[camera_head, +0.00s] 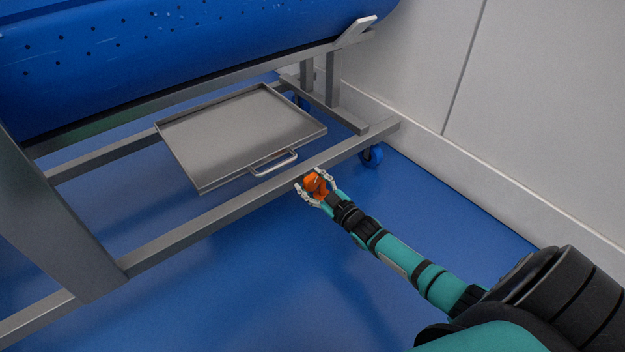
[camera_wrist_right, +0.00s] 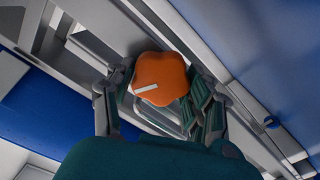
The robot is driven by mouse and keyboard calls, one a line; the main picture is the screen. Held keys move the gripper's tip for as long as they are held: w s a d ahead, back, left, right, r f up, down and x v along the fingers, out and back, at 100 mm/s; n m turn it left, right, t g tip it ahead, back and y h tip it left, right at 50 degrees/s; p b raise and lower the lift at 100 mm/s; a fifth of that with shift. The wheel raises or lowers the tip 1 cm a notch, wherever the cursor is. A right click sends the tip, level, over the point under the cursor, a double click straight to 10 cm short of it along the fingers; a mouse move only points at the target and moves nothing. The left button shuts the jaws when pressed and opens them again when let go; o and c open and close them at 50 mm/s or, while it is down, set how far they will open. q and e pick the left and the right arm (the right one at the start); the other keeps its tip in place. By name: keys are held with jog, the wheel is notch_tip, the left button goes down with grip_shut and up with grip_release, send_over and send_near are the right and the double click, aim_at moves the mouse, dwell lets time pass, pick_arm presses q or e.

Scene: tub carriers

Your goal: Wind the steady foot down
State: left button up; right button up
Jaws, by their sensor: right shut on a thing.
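An orange lobed knob (camera_head: 316,184) with a pale bar mark sits at the front rail of the grey metal frame. It also shows large in the right wrist view (camera_wrist_right: 160,78), with the pale mark at its lower left. The foot under the knob is hidden behind the gripper and rail. My left gripper is in neither view.
A grey metal tray (camera_head: 240,128) with a front handle (camera_head: 273,163) lies in the frame, behind the rail (camera_head: 215,222). A blue perforated tub (camera_head: 170,60) hangs above. A blue castor (camera_head: 371,155) stands right of the gripper, near the wall (camera_head: 540,110). The blue floor in front is clear.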

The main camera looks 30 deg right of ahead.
jog(key=shift+n+p, duration=0.6)
jog(key=shift+n, duration=0.5)
jog(key=shift+a+n+p, duration=0.1)
jog(key=shift+n+p, duration=0.3)
jog(key=shift+n, duration=0.5)
jog(key=shift+f, duration=0.1)
jog(key=o, duration=1.2)
jog(key=shift+s, duration=0.1)
jog(key=s, duration=0.8)
jog(key=s+d, duration=0.1)
jog(key=s, duration=0.2)
jog(key=shift+s, duration=0.4)
